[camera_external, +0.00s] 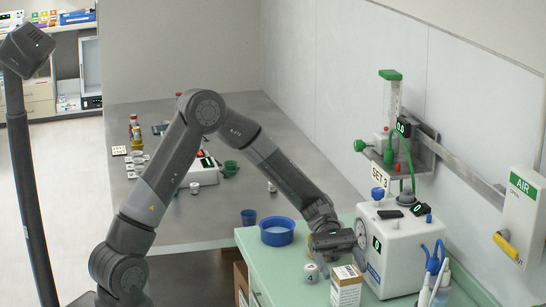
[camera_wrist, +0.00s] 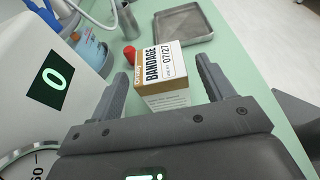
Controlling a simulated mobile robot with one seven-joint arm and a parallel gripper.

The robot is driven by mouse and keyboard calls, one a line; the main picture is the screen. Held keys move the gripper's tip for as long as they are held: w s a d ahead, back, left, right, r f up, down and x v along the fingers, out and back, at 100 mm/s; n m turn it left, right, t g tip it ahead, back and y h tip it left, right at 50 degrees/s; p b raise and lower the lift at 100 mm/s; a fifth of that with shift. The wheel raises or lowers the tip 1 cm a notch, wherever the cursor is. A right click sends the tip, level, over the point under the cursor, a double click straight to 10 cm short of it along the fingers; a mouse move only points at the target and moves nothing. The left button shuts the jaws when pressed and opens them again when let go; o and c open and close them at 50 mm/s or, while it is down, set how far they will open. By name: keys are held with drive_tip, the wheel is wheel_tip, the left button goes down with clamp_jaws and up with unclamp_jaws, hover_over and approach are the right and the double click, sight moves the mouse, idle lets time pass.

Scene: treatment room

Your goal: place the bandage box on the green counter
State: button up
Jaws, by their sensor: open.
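The bandage box (camera_external: 346,289) is white and brown and stands upright at the bottom of the external view, on or just above the green counter (camera_external: 278,266). The wrist view shows the box (camera_wrist: 162,70) with its "BANDAGE 07/27" label up, and the pale green counter (camera_wrist: 235,40) around it. My gripper (camera_external: 338,254) is just behind the box in the external view. In the wrist view my gripper (camera_wrist: 165,76) is open, one finger on each side of the box, with gaps visible. I cannot tell whether the box's base touches the counter.
A white machine with a gauge (camera_external: 388,250) stands close to my gripper. The wrist view shows a metal tray (camera_wrist: 182,24) and a red cap (camera_wrist: 130,54) beyond the box.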

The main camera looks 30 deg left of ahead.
drive_tip(key=v, duration=0.9)
drive_tip(key=s+a+r+m+t+y, duration=0.3)
drive_tip(key=s+a+t, duration=0.1)
drive_tip(key=a, duration=0.8)
drive_tip(key=s+a+r+m+t+y, duration=0.3)
drive_tip(key=a+t, duration=0.3)
drive_tip(key=a, duration=0.7)
drive_tip(key=s+a+r+m+t+y, duration=0.3)
drive_tip(key=s+a+r+t+y, duration=0.1)
drive_tip(key=a, duration=0.8)
drive_tip(key=shift+s+r+t, duration=0.55)
drive_tip(key=shift+s+t, duration=0.45)
drive_tip(key=shift+s, duration=0.1)
drive_tip(key=shift+a, duration=0.1)
